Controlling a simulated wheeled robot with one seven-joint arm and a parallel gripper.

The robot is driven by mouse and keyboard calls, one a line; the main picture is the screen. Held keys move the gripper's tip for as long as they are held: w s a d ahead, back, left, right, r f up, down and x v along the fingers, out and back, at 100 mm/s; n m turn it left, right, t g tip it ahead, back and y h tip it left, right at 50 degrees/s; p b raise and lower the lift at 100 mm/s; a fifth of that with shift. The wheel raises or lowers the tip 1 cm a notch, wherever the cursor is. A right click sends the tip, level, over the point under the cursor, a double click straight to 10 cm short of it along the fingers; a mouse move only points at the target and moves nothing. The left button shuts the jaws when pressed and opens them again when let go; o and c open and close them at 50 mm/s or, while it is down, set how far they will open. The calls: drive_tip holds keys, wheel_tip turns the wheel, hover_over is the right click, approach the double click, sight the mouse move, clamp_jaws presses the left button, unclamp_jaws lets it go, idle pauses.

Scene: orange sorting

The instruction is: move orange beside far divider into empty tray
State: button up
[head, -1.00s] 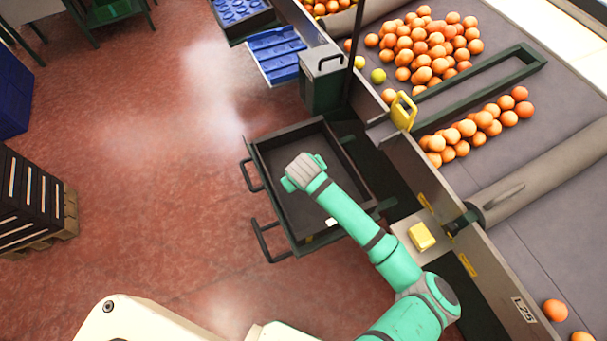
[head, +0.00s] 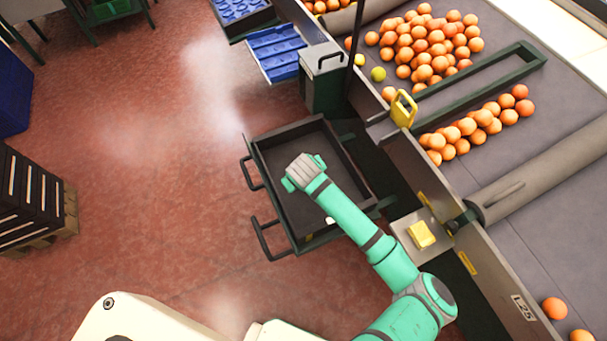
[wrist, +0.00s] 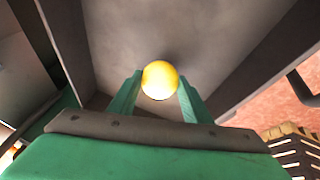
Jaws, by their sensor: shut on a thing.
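My gripper (head: 304,172) is over the dark tray (head: 270,147), inside its outline in the head view. The wrist view shows my gripper (wrist: 160,88) shut on a yellow-orange fruit (wrist: 160,78), held between the two green fingers. The tray's grey floor (wrist: 225,35) lies behind the fruit. I cannot tell whether the fruit touches the floor. In the head view my wrist hides the fruit. No other fruit shows in the visible part of the tray. The green divider frame (head: 480,85) stands on the belt, with several oranges (head: 465,127) along its near side.
A large orange pile (head: 428,50) lies beyond the divider. A yellow-handled piece (head: 403,109) stands at the belt edge. A green bin (head: 323,80) and blue trays (head: 273,53) are behind the tray. Dark crates (head: 28,205) stand at left; the red floor between is clear.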

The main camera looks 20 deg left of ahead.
drive_tip(key=shift+f, duration=0.45)
idle(0.4)
drive_tip(key=o, duration=1.7)
drive_tip(key=shift+c, duration=0.2)
drive_tip(key=shift+r, duration=0.15)
drive_tip(key=shift+v, duration=2.35)
wheel_tip(320, 180, up, 7)
drive_tip(key=shift+s, duration=0.1)
